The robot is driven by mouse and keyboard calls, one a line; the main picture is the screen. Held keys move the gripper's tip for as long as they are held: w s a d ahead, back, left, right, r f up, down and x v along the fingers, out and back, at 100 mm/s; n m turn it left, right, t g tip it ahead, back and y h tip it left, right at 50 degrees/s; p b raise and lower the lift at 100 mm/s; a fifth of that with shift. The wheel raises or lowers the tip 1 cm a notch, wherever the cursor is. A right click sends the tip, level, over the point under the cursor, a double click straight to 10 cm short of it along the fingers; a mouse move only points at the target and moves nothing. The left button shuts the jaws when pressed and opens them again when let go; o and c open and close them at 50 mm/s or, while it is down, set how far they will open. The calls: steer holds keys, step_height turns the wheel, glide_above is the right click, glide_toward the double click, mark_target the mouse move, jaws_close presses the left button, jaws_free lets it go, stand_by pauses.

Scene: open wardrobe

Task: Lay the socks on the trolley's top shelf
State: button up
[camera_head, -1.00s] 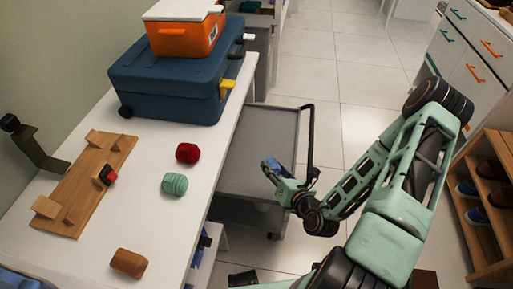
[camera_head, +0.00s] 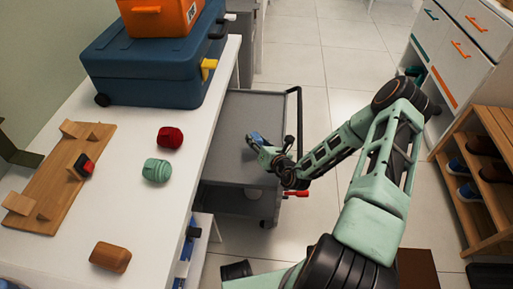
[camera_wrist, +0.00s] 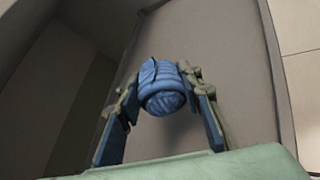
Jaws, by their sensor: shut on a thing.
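The blue rolled socks (camera_wrist: 165,88) are between the two fingers of my gripper (camera_wrist: 165,100) in the wrist view. My gripper is shut on them. In the head view my gripper (camera_head: 254,141) shows small over the grey trolley's top shelf (camera_head: 236,115), with a bit of blue (camera_head: 258,137) at its tip. In the wrist view the bare shelf (camera_wrist: 205,40) lies behind the socks. I cannot tell how large the gap between socks and shelf is.
A white table (camera_head: 125,220) on the left holds a red roll (camera_head: 170,137), a green roll (camera_head: 157,171), a wooden block (camera_head: 110,257) and a blue case (camera_head: 150,70). The trolley's black handle (camera_head: 299,115) rises on its right. A shoe rack (camera_head: 475,190) stands far right.

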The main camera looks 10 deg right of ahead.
steer(key=shift+w+f, duration=0.3)
steer(key=shift+f, duration=0.1)
steer(key=shift+w+f+b, duration=0.1)
steer(key=shift+f+b, duration=0.6)
steer(key=shift+f, duration=0.8)
steer(key=shift+f, duration=0.15)
steer(key=o, duration=1.1)
steer(key=shift+r, duration=0.2)
steer(key=p+v, duration=0.3)
steer(key=v, duration=0.9)
